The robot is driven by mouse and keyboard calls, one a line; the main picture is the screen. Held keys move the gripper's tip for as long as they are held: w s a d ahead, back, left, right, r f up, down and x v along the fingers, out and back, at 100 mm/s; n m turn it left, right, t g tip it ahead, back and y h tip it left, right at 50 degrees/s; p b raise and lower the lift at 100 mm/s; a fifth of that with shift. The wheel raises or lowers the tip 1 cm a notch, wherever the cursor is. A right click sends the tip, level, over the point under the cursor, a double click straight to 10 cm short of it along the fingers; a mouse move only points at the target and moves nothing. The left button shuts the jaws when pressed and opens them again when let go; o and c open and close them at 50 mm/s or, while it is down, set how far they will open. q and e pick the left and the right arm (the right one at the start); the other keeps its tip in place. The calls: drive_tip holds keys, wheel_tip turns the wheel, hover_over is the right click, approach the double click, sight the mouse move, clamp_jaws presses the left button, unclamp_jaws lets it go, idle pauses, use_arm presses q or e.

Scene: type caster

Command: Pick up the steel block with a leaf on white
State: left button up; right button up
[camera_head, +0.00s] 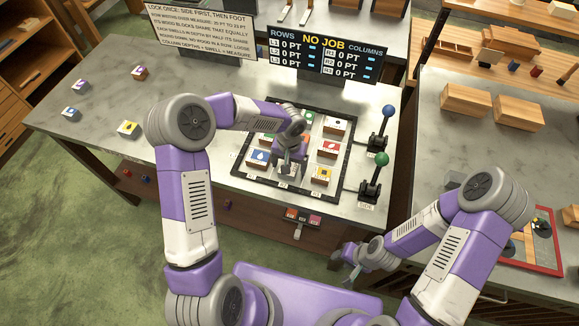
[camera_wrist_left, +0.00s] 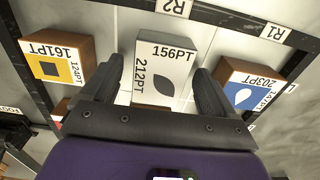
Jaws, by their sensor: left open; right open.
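A block with a dark leaf on a white top (camera_wrist_left: 165,60), marked 156PT and 212PT, sits in the framed tray (camera_head: 240,178). In the left wrist view it lies between the two spread fingers of my left gripper (camera_wrist_left: 160,95), with gaps showing beside it. The head view shows my left gripper (camera_head: 288,168) over the front middle of the tray, largely covering this block. Whether the fingers reach down beside its sides is unclear. My right gripper (camera_head: 350,256) is open and empty, low in front of the table.
A yellow-marked block (camera_wrist_left: 55,65) and a blue drop block (camera_wrist_left: 245,90) flank the leaf block. A red-topped block (camera_head: 330,148) sits behind. Levers with blue (camera_head: 388,111) and green (camera_head: 381,159) knobs stand right. Several loose blocks lie on the table's left.

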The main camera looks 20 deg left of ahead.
use_arm(q)
drive_tip(key=shift+f, duration=0.3)
drive_tip(key=shift+c, duration=0.5)
drive_tip(key=c, duration=1.2)
drive_tip(key=shift+r, duration=0.15)
